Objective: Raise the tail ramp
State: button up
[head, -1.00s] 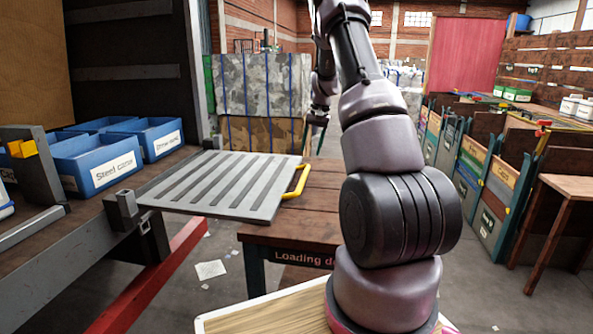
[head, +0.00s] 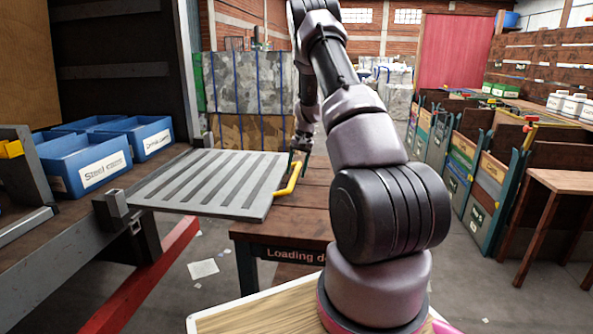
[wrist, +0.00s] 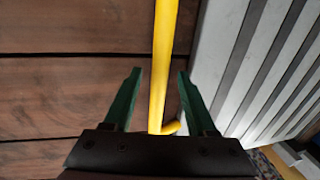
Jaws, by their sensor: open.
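The tail ramp (head: 205,183) is a grey plate with dark ribs, lying roughly flat between the truck bed and the loading dock table. Its ribbed surface also shows at the right of the wrist view (wrist: 265,70). A yellow handle (head: 289,181) sits on its dock-side edge. In the wrist view the handle (wrist: 164,60) runs between the two green fingers of my gripper (wrist: 158,85), with a gap on each side. My gripper (head: 299,155) is open at the handle in the head view, its fingers partly hard to make out there.
The wooden loading dock table (head: 310,215) lies under the handle. Blue bins (head: 85,162) stand on the truck bed at the left. Strapped bales (head: 250,95) stand behind. Sorting bins (head: 465,165) line the right side, with open floor before them.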

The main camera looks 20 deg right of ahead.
grip_shut()
dwell(1.3)
